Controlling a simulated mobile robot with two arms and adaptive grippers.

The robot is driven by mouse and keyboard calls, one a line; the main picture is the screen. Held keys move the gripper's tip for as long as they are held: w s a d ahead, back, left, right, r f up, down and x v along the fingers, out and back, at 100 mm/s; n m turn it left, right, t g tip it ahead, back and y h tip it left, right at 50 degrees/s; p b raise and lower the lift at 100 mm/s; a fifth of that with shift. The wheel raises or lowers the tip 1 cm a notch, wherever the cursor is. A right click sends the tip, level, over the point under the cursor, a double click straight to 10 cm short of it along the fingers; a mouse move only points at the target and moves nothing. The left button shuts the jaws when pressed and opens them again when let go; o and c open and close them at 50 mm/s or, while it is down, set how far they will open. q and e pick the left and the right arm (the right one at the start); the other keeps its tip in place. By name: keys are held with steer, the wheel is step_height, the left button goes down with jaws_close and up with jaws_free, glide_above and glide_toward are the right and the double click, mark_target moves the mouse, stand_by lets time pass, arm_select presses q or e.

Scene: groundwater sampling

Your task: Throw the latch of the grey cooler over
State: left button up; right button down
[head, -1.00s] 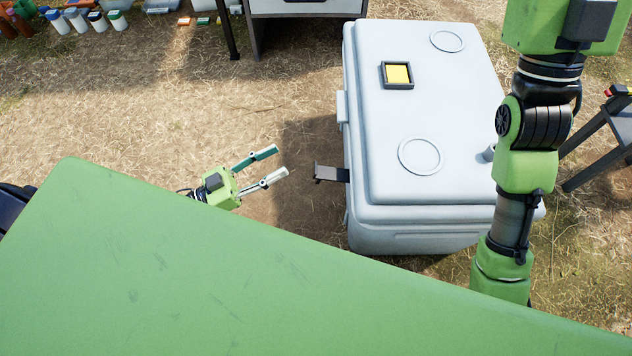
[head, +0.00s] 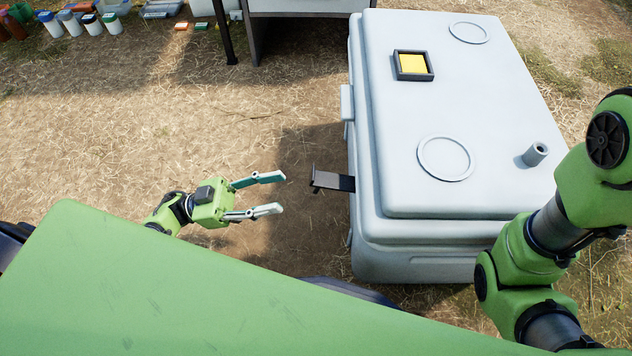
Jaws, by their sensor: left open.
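The grey cooler (head: 400,262) stands on the ground right of centre, its lid (head: 475,110) shut down on it. A dark latch (head: 332,180) sticks out from its left side, pointing left toward my left gripper. My left gripper (head: 275,194) is open and empty, its two fingers pointing right, a short gap left of the latch's free end. My right arm crosses the lower right of the view; its gripper is out of view.
On the lid are a dark frame with a yellow pad (head: 413,64), two raised rings and a short grey spout (head: 536,154). Several bottles (head: 70,23) stand at the far left. A table (head: 305,8) stands behind the cooler.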

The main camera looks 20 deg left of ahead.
mark_target(316, 184)
arm_select(q)
steer(key=shift+b+x, duration=1.2)
steer(key=shift+x, duration=4)
jaws_close()
